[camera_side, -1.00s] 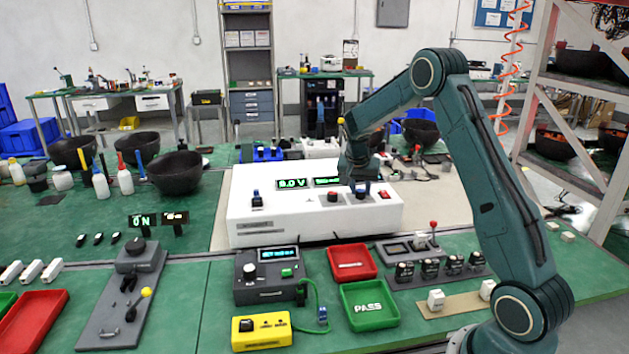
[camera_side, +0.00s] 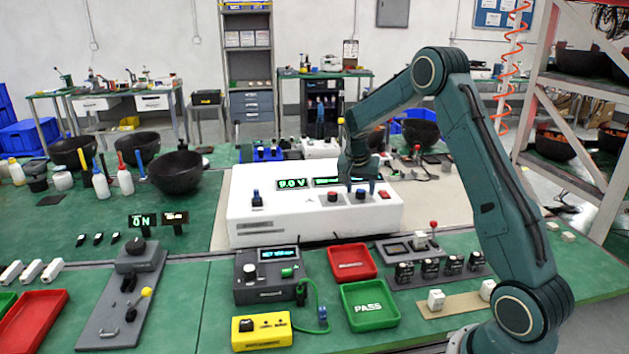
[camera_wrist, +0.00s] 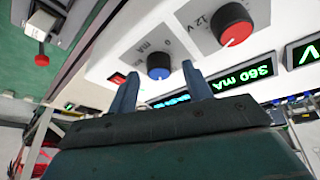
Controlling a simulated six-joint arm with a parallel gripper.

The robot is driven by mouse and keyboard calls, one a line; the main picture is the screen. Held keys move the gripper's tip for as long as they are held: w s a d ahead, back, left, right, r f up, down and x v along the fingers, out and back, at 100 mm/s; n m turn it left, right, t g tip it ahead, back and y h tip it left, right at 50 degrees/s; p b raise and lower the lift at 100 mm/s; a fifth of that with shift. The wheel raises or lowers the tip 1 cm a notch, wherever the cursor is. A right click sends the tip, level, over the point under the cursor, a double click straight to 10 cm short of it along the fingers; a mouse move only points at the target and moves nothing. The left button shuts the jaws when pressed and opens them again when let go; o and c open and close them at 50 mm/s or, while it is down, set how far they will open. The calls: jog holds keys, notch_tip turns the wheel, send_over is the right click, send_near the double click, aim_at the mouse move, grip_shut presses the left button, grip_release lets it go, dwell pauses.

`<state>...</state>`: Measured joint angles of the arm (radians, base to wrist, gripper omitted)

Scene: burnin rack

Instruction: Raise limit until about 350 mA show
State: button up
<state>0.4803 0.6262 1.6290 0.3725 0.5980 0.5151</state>
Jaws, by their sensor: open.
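The white power supply (camera_side: 290,215) stands mid-table in the side view, with a green 9.0 V display (camera_side: 291,183) and a current display (camera_side: 326,181) partly hidden by my arm. In the wrist view the current display (camera_wrist: 240,77) appears to read 360 mA. The blue current knob (camera_wrist: 159,66) sits by the mA label; it also shows in the side view (camera_side: 361,194). The red voltage knob (camera_wrist: 233,24) is beside it. My gripper (camera_wrist: 160,88) is open, its two fingers apart on either side of the blue knob and seemingly clear of it.
A red switch (camera_side: 384,194) is right of the blue knob on the supply. In front stand a grey meter box (camera_side: 265,275), a red tray (camera_side: 352,262), a green PASS tray (camera_side: 369,306) and a yellow box (camera_side: 261,330). Several dark blocks stand right of the trays.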

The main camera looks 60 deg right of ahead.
jog(key=v, duration=1.3)
jog(key=shift+r, duration=0.2)
jog(key=s+a+r+n+t+y, duration=0.1)
jog(key=s+a+r+n+t, duration=0.1)
jog(key=s+a+r+n, duration=0.45)
jog(key=s+a+r+n+t+y, duration=0.1)
jog(key=s+a, duration=0.3)
jog(key=a, duration=0.6)
jog(key=s+a+f+n+t+y, duration=0.1)
jog(key=s+a+n, duration=0.2)
jog(key=s+a, duration=0.2)
jog(key=s+a+f+n+y, duration=0.1)
jog(key=s+a+n, duration=0.3)
jog(key=s, duration=0.6)
jog(key=shift+s+a+f+t+y, duration=0.15)
jog(key=shift+a+f+t+y, duration=0.2)
jog(key=shift+a+f, duration=0.55)
